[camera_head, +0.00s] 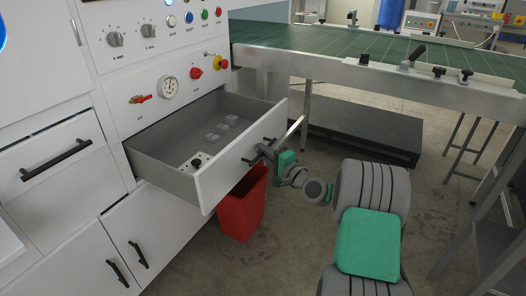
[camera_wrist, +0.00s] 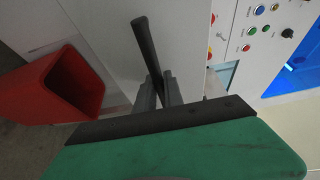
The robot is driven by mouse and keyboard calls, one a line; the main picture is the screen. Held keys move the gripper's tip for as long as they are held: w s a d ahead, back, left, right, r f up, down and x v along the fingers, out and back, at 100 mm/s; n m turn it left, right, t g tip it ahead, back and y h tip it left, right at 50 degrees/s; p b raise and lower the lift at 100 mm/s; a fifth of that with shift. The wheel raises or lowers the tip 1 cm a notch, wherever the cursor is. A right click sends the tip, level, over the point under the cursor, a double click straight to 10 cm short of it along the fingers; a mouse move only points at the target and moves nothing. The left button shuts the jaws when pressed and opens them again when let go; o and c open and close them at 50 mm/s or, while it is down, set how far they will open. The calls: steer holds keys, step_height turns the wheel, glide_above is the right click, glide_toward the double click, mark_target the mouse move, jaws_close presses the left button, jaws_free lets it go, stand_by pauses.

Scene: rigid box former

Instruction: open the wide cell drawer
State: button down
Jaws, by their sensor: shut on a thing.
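The wide cell drawer (camera_head: 240,160) stands well out from the white cabinet front, with its grey inside showing in the head view. Several small clear pieces (camera_head: 222,130) and a small white plate with dark dots (camera_head: 196,162) lie in it. My gripper (camera_head: 262,152) is at the drawer front, shut on the dark bar handle. In the wrist view the handle (camera_wrist: 148,45) runs slanted, and the fingers of my gripper (camera_wrist: 158,88) close around its lower part. The part of the handle between the fingers is hidden.
A red bin (camera_head: 243,205) stands on the floor beneath the drawer front, near my arm. A closed drawer (camera_head: 50,150) and doors with dark handles are at left and below. A green-topped conveyor table (camera_head: 380,50) stands behind.

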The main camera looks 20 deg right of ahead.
steer(key=shift+a, duration=0.1)
steer(key=c, duration=1.5)
jaws_free()
steer(key=shift+o, duration=0.2)
steer(key=p+v, duration=0.1)
steer(key=v, duration=0.6)
steer(key=shift+s, duration=0.35)
